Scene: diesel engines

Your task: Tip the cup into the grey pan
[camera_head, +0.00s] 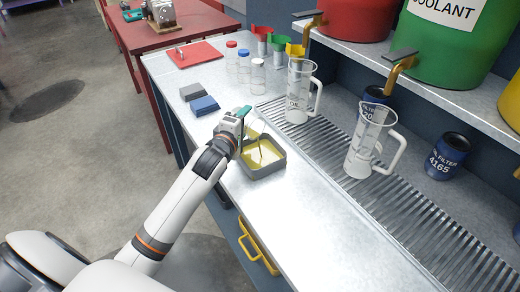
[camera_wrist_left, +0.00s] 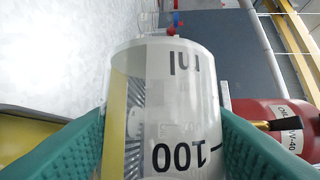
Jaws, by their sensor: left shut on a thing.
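My left gripper (camera_head: 243,117) is above the far left part of the grey pan (camera_head: 266,174), on the metal bench. Its teal fingers are shut on a clear measuring cup (camera_wrist_left: 165,95), which fills the left wrist view between the fingers, with "100" and "ml" marks. In the head view the cup (camera_head: 253,130) is small, partly hidden by the gripper and seems tilted over the pan. Yellow liquid (camera_head: 264,152) lies in the pan. A yellow strip shows along the cup's left side in the wrist view. My right gripper is not in view.
Two clear jugs (camera_head: 299,92) (camera_head: 366,146) stand on the slatted grate right of the pan. Blue and grey blocks (camera_head: 204,105) and small bottles (camera_head: 257,77) stand behind. A blue oil filter (camera_head: 447,158) is farther right. The bench in front of the pan is clear.

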